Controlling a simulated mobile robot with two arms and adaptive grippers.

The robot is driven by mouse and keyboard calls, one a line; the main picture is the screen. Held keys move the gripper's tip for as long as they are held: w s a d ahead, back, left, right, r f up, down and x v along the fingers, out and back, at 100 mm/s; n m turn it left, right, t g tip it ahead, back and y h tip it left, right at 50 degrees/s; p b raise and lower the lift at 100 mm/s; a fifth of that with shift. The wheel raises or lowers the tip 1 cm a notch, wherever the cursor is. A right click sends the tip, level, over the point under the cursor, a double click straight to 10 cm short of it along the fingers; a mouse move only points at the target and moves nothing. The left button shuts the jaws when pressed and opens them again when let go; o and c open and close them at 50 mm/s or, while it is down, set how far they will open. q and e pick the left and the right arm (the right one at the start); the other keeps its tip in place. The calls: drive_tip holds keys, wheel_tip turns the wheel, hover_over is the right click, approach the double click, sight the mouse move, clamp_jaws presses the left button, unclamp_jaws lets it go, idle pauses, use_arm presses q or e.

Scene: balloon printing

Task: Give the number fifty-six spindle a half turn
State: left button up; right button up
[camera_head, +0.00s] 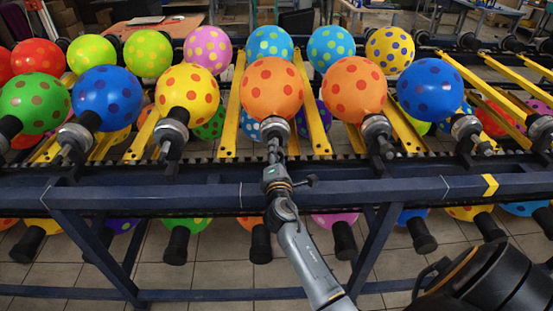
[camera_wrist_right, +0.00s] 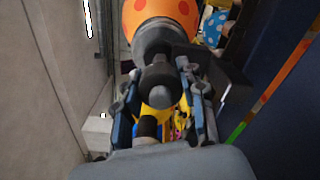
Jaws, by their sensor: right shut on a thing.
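My right gripper (camera_head: 276,160) reaches up from below to the spindle (camera_head: 275,131) under an orange balloon with red dots (camera_head: 271,87). The spindle has a grey metal collar and a narrow stem pointing toward me. In the right wrist view the gripper (camera_wrist_right: 165,112) has its fingers on both sides of the spindle's dark end (camera_wrist_right: 160,84), shut on it. The orange balloon (camera_wrist_right: 160,15) shows beyond it. I cannot read any number on the spindle. My left gripper is not in view.
Neighbouring spindles carry a yellow dotted balloon (camera_head: 188,93) to the left and another orange balloon (camera_head: 354,89) to the right. A dark blue frame rail (camera_head: 400,189) runs across below the spindles. Yellow bars (camera_head: 230,115) lie between the balloons.

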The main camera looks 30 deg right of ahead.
drive_tip(key=m+b, duration=0.1)
drive_tip(key=m, duration=0.1)
drive_tip(key=m+b, duration=0.1)
drive_tip(key=shift+f+m, duration=0.2)
drive_tip(key=shift+m, duration=0.2)
drive_tip(key=shift+m+b, duration=0.7)
drive_tip(key=shift+m, duration=1)
drive_tip(key=o, duration=1.2)
drive_tip(key=shift+r, duration=0.1)
